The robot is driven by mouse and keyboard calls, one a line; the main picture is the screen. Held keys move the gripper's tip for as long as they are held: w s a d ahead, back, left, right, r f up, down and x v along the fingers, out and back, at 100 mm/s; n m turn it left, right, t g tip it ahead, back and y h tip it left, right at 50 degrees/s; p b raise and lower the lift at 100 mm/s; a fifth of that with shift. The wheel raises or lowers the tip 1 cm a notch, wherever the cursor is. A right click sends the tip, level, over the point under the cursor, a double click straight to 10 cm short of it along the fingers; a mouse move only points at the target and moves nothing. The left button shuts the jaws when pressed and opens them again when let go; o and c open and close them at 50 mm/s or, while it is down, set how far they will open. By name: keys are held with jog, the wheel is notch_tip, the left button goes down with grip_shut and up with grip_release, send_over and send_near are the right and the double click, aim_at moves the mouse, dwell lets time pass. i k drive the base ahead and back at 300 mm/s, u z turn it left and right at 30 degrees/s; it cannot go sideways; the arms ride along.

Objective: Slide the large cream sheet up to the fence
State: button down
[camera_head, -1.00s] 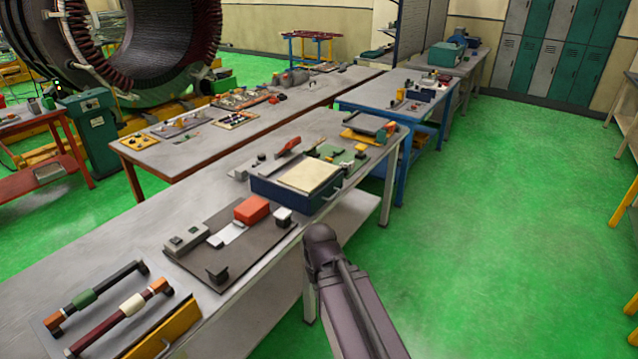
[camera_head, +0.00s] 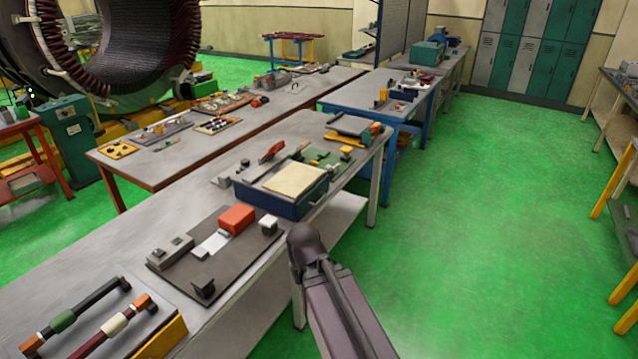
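A cream sheet (camera_head: 296,180) lies flat on top of a blue box-like unit (camera_head: 279,204) on the near grey workbench. A red-handled lever (camera_head: 271,152) stands behind the sheet's left side. Which edge is the fence cannot be told at this size. My arm rises from the bottom of the picture, its rounded dark joint just right of the bench's front edge. My gripper is not in view.
On the near bench (camera_head: 118,237), a dark plate (camera_head: 225,262) carries a red block (camera_head: 237,218) and grey blocks. Two handled bars (camera_head: 98,330) lie nearer. A green board (camera_head: 325,157) lies beyond the sheet.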

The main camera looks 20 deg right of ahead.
aim_at(292, 181)
jog(key=i, duration=0.9)
jog(key=u, duration=0.05)
